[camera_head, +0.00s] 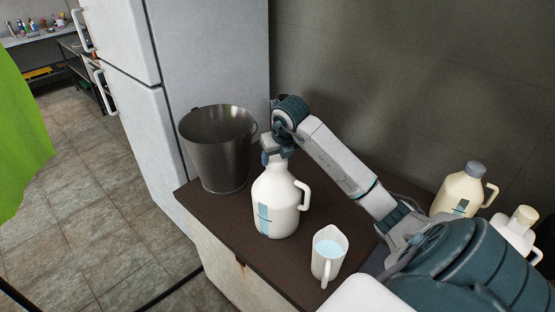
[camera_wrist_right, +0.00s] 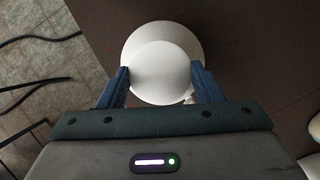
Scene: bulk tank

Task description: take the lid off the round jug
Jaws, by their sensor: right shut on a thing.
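The round jug (camera_head: 276,203) is white with a side handle and a blue-grey label strip. It stands upright on the brown counter top, and its body also shows in the right wrist view (camera_wrist_right: 190,37). My right gripper (camera_head: 277,156) is at the jug's mouth, coming from above. In the right wrist view its blue fingers (camera_wrist_right: 158,82) are shut on the round white lid (camera_wrist_right: 160,72), one on each side. The lid covers the jug's mouth in that view. I cannot tell whether there is a gap between lid and neck. My left gripper is not in view.
A metal bucket (camera_head: 219,150) stands behind the jug to the left. A white measuring cup (camera_head: 328,255) with pale blue liquid stands in front. A cream jug with a grey cap (camera_head: 459,190) and another white container (camera_head: 516,232) are at the right. A fridge (camera_head: 215,60) stands behind.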

